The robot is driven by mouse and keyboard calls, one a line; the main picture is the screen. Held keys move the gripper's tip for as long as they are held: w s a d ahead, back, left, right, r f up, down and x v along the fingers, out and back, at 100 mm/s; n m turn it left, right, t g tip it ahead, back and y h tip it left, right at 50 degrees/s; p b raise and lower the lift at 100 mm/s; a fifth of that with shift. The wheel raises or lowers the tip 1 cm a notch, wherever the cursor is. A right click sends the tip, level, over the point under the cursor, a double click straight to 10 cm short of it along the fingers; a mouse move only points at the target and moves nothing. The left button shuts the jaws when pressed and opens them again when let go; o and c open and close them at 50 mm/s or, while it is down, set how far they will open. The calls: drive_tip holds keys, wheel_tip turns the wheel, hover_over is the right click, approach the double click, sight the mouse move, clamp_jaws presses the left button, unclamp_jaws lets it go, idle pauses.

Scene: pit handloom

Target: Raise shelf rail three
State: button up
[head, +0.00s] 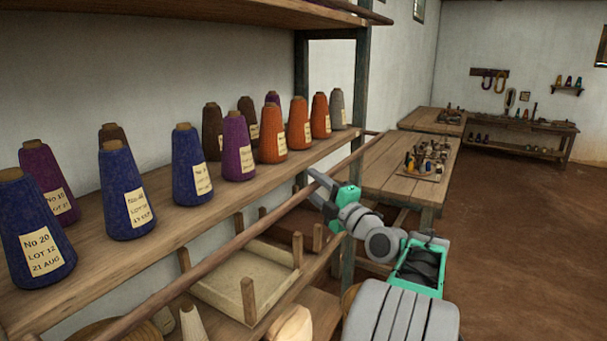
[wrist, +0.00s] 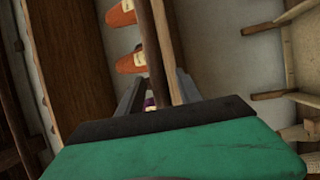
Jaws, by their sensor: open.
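A long round wooden rail (head: 240,240) runs along the front of the shelf that holds the yarn cones, sitting slightly below and in front of the shelf edge. Another rail (head: 330,9) shows along the upper shelf. No number is visible on either. My gripper (head: 318,186) is at the far part of the lower rail, with its jaws open. In the wrist view, a wooden rail (wrist: 166,50) passes between the two open fingers of my gripper (wrist: 157,88). Whether a finger touches it cannot be told.
Several labelled yarn cones (head: 122,190) stand on the shelf board (head: 150,220). Below it are a pale tray (head: 235,280) with upright pegs and more cones. A dark post (head: 360,90) stands beyond my gripper. A wooden table (head: 385,165) stands behind; the brown floor at right is clear.

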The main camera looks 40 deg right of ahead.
drive_tip(key=shift+p+x, duration=0.3)
drive_tip(key=shift+x, duration=1)
clamp_jaws()
